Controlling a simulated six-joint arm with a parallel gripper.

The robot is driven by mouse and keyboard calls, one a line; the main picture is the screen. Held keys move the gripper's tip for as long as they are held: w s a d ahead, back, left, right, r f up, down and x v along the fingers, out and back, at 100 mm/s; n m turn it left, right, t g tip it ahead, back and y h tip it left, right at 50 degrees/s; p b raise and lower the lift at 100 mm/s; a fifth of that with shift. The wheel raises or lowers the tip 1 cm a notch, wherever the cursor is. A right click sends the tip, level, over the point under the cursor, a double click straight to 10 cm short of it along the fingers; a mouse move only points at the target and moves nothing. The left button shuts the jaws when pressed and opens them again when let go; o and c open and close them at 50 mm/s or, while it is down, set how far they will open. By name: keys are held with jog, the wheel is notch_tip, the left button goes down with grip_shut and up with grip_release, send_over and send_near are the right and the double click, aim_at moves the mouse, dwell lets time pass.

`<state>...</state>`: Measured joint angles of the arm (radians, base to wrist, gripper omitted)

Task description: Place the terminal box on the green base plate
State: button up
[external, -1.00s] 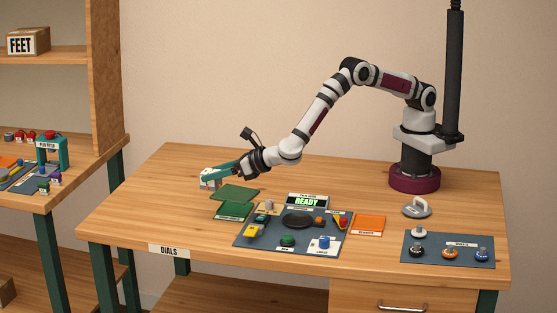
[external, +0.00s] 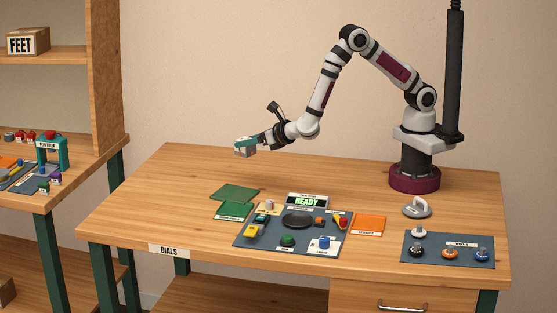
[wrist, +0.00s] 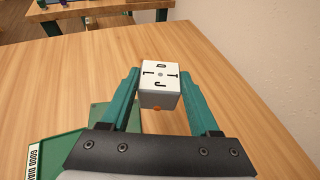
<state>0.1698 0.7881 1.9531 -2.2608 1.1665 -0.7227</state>
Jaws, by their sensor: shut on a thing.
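The terminal box is a small light-grey cube with dark letters on its top and an orange dot on its near side. My gripper (wrist: 160,98) is shut on the terminal box (wrist: 160,82), with one teal finger on each side. In the external view my gripper (external: 246,144) holds the box (external: 244,152) in the air above the far left part of the table. The green base plate (external: 236,192) lies flat on the table, below and nearer the camera. In the wrist view the left finger partly hides the base plate (wrist: 99,114).
A green labelled tray (external: 232,210) adjoins the base plate. A dark mat (external: 262,240) with coloured parts, a READY display (external: 307,201) and an orange tray (external: 369,225) are to the right. The table left of the plate is clear.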

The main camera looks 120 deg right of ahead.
jog(key=w+a+f, duration=0.1)
jog(key=w, duration=0.1)
jog(key=w+a+f, duration=0.4)
jog(key=shift+w, duration=0.2)
notch_tip(320, 180, down, 3)
jog(key=shift+f, duration=0.5)
jog(key=o, duration=1.4)
jog(key=shift+f, duration=0.1)
